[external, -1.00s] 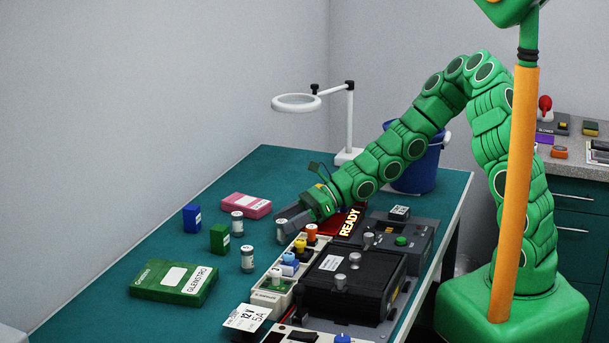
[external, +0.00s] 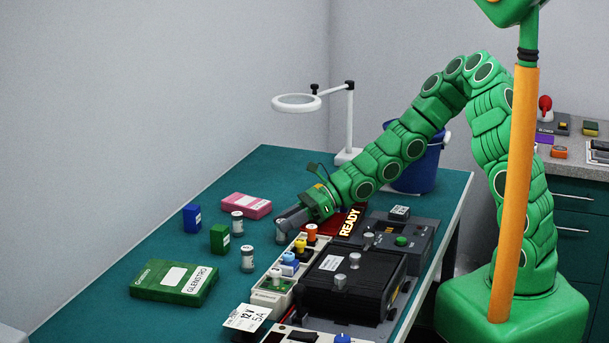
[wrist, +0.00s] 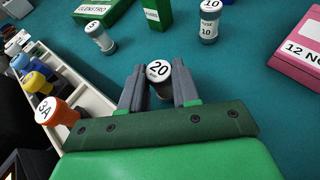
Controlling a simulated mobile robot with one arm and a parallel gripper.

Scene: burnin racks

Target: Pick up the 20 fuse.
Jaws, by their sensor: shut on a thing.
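The 20 fuse (wrist: 159,72) is a small cylinder with a white cap marked 20. In the wrist view it stands between the two grey fingers of my gripper (wrist: 159,88), which are shut on it. In the external view my gripper (external: 283,228) is low over the teal table, just left of the fuse tray, and the fuse's body is mostly hidden by the fingers. I cannot tell whether the fuse touches the table.
A 10 fuse (wrist: 209,22) and a 5 fuse (wrist: 99,37) stand apart on the table. The tray of coloured fuses (external: 270,297) is close on the right. A green box (external: 174,281), a pink box (external: 246,205) and a blue box (external: 192,217) lie further left.

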